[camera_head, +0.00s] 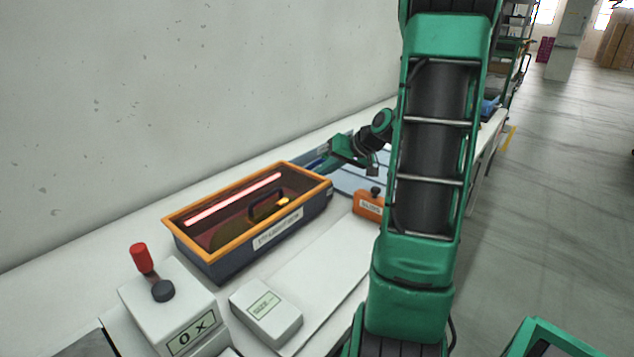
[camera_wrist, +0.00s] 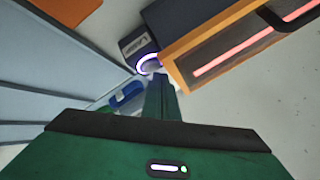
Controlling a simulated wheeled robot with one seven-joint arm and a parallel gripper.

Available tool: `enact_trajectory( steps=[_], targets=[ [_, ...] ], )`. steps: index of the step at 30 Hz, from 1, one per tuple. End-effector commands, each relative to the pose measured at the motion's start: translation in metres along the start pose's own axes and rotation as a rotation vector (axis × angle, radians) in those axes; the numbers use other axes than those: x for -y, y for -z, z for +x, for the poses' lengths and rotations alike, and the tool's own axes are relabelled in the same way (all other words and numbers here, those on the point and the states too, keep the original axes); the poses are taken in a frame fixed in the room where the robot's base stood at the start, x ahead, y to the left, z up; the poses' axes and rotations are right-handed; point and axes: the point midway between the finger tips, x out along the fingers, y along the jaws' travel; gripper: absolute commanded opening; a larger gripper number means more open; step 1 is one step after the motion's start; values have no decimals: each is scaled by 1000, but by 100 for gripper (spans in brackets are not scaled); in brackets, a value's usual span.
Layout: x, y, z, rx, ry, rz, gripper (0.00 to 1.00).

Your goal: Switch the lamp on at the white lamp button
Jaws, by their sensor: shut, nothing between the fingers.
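The lamp button shows in the wrist view as a small dark box (camera_wrist: 135,45) with a label and a glowing white-violet ring (camera_wrist: 142,66). My gripper (camera_wrist: 160,77) is shut and empty, its fingertips right at the ring and overlapping its lower edge. I cannot tell whether they touch it. In the head view my gripper (camera_head: 326,163) is at the far right end of an orange-rimmed case (camera_head: 218,259); the button is not clearly visible there. A long pinkish-red strip (camera_head: 235,200) glows inside the case, and it also shows in the wrist view (camera_wrist: 245,52).
A white box with a red-tipped lever (camera_head: 140,258) and a pale labelled box (camera_head: 266,312) stand in front. An orange block with a black knob (camera_head: 369,206) is right of the case. A blue item (camera_wrist: 127,95) lies beside my fingers. The wall runs behind the bench.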

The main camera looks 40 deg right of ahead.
Motion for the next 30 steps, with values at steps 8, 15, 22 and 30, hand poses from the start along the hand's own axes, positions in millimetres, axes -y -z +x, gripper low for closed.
enact_trajectory(
  steps=[8,15,22,30],
  targets=[
    [2,2,-2,-1,0,-1,0],
    [12,12,-16,-2,0,-2,0],
    [22,22,-30,-1,0,-1,0],
    [30,30,-41,0,0,0,0]
  ],
)
